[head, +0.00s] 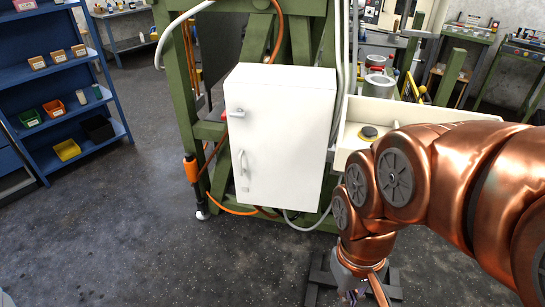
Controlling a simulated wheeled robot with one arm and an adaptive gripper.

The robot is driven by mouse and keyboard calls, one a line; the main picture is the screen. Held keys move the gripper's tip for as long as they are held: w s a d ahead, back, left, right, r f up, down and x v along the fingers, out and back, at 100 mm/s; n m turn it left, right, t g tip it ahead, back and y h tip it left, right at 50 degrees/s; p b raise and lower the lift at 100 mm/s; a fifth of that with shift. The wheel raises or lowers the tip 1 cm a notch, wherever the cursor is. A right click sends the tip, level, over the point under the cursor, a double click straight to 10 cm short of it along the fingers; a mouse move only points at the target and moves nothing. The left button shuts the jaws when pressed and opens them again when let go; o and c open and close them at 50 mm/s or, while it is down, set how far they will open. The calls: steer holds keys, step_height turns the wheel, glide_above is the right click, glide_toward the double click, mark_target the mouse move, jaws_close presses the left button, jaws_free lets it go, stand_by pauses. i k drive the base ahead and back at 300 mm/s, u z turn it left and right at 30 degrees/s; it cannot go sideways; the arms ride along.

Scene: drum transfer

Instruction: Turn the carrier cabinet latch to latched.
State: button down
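The white carrier cabinet (290,150) is in the middle of the head view, mounted on a green frame, with its door closed. A small grey latch handle (237,114) sits near the top left of its front, lying roughly sideways. A white vertical pull handle (242,163) is lower on the same face. My gripper (352,295) is at the bottom edge, right of and below the cabinet, well apart from it. Its fingers are mostly cut off or hidden, so I cannot tell whether it is open or shut.
A white open tray (346,160) with a dark round item on a yellow base (368,133) stands right of the cabinet, behind my copper arm. Orange and grey hoses run around the green frame (180,90). A blue shelf (60,75) holds bins at left. The floor between is clear.

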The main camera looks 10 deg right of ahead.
mark_target(240, 114)
steer(key=u, duration=3.45)
steer(key=k, duration=0.6)
steer(key=z, duration=1.5)
